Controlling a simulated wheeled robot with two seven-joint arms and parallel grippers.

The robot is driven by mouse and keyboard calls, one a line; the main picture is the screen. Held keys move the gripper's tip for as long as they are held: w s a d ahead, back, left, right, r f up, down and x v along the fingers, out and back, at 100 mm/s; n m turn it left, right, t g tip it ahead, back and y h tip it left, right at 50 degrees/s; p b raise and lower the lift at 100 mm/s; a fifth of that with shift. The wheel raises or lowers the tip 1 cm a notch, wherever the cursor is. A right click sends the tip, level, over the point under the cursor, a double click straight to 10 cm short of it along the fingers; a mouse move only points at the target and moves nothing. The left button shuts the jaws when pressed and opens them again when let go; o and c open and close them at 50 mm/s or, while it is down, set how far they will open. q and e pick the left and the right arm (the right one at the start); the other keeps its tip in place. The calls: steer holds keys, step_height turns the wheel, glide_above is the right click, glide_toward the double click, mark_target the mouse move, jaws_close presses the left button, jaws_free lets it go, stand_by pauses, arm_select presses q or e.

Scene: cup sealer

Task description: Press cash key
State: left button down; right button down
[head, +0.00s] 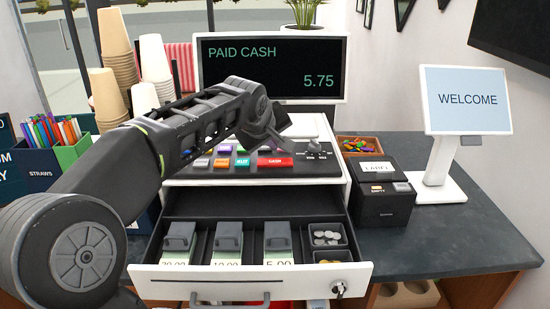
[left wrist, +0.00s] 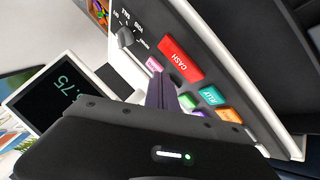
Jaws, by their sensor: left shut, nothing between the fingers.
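The red CASH key (head: 275,161) is on the sloped key panel of the cash register (head: 335,183). The key also shows in the left wrist view (left wrist: 181,57), with its label readable. My left gripper (head: 281,138) is shut and empty, above and behind the keys. In the left wrist view its closed fingers (left wrist: 163,80) appear beside the CASH key and apart from it; part of the keypad is hidden behind them. The display (head: 271,68) reads PAID CASH and 5.75. The cash drawer (head: 250,275) stands open, with bills and coins in it. My right gripper is not in view.
A small black label printer (head: 385,195) and a white WELCOME screen (head: 465,100) stand to the right. Stacked cups (head: 113,48) and a straw holder (head: 75,150) stand at left. The open drawer juts out in front. The counter (head: 450,225) at right is mostly clear.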

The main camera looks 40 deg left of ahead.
mark_target(274, 164)
arm_select(q)
steer(key=shift+r+p, duration=0.8)
steer(key=shift+r, duration=0.8)
